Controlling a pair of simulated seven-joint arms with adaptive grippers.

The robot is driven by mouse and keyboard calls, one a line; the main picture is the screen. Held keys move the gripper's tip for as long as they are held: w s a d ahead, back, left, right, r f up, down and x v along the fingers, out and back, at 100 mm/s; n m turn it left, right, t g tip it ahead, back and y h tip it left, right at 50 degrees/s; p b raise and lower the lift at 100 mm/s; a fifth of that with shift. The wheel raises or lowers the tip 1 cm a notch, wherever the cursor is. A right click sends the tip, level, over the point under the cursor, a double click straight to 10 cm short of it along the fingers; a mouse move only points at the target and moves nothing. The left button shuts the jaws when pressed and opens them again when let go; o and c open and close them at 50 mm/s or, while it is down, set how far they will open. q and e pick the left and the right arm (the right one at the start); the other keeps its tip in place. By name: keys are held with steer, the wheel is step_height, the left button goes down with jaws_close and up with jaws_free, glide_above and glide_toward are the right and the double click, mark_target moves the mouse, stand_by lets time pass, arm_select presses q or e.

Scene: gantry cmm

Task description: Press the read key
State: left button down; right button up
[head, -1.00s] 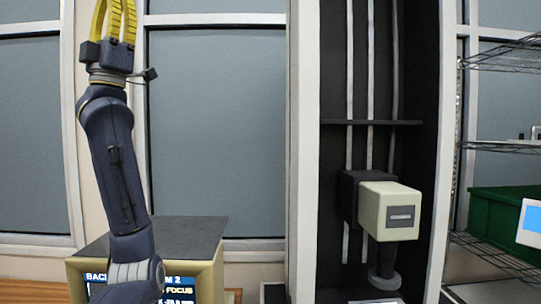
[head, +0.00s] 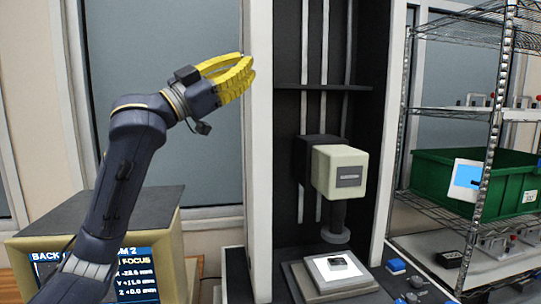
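My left gripper (head: 247,66) has yellow fingers and points right, raised in front of the window and the left edge of the machine frame. Its fingers overlap in this view, so I cannot tell whether they are apart; nothing shows between them. The gripper is well above and left of the panel. My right gripper is out of view.
The measuring machine's cream head (head: 340,172) hangs above a lit stage (head: 330,285) with a small dark part (head: 338,263) on it. A monitor box (head: 150,212) stands at lower left. A wire shelf (head: 468,113) with a green bin (head: 430,175) is on the right.

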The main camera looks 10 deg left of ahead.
arm_select(q)
steer(key=w+d+f+g+y, duration=0.1)
steer(key=d+f+g+y, duration=0.3)
steer(key=f, duration=0.9)
steer(key=w+d+f+g+y, duration=0.15)
steer(key=d+f, duration=0.45)
steer(key=f, duration=0.7)
steer(key=s+f+g+y, duration=0.2)
steer(key=s+f, duration=0.3)
steer(key=f, duration=0.9)
steer(key=s+a+f+m+g+y, duration=0.1)
steer(key=s+f+g+y, duration=0.2)
steer(key=f, duration=1.2)
steer(key=shift+s+g+y, duration=0.35)
steer(key=shift+s+y, duration=0.4)
steer(key=shift+s, duration=0.2)
steer(key=shift+f, duration=0.1)
steer(key=shift+f, duration=4.3)
steer(key=shift+f, duration=0.15)
steer(key=shift+f, duration=0.3)
